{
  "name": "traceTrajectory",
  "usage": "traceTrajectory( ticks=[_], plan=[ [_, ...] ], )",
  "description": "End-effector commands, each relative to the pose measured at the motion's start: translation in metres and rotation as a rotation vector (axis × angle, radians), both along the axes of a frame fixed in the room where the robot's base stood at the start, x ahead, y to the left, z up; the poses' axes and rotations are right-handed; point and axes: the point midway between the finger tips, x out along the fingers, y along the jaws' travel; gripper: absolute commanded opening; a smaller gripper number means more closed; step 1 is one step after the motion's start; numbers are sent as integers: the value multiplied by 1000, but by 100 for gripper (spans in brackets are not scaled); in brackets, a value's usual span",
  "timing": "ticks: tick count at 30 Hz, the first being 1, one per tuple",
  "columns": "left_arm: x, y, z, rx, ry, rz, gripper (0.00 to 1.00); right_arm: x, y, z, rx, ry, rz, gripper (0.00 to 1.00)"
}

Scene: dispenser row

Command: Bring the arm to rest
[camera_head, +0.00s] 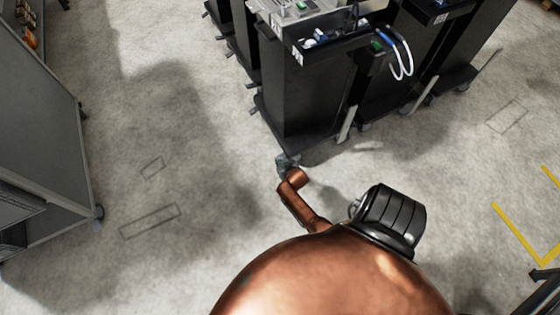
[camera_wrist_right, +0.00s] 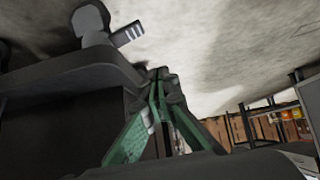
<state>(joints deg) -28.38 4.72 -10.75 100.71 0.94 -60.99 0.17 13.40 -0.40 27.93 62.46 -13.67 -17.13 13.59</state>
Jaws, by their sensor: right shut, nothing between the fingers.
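My right arm shows in the head view as copper links reaching up from the bottom middle. Its small grey right gripper (camera_head: 286,164) is beside the lower front edge of a black dispenser cart (camera_head: 302,95). I cannot tell from the head view whether it touches the cart. In the right wrist view the green-sided fingers of the right gripper (camera_wrist_right: 157,76) meet at their tips, shut and empty. A dark base edge with a caster (camera_wrist_right: 90,22) is close to the fingers there. My left gripper is in neither view.
More black carts stand in a row behind, one with white looped cables (camera_head: 402,60). A grey cabinet (camera_head: 45,120) on casters stands at the left. Open concrete floor (camera_head: 175,130) lies between them. Yellow floor lines (camera_head: 520,232) are at the right.

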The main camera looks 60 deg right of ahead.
Motion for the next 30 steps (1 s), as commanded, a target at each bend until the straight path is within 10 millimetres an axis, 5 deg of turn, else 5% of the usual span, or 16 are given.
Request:
traceTrajectory(
  ticks=[20,23,30],
  plan=[
    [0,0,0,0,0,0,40,-11,0,-4,-4,25,10,0],
    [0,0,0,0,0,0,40,-44,6,-12,-13,100,45,0],
    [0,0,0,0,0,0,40,-189,72,-37,25,419,227,0]
  ],
)
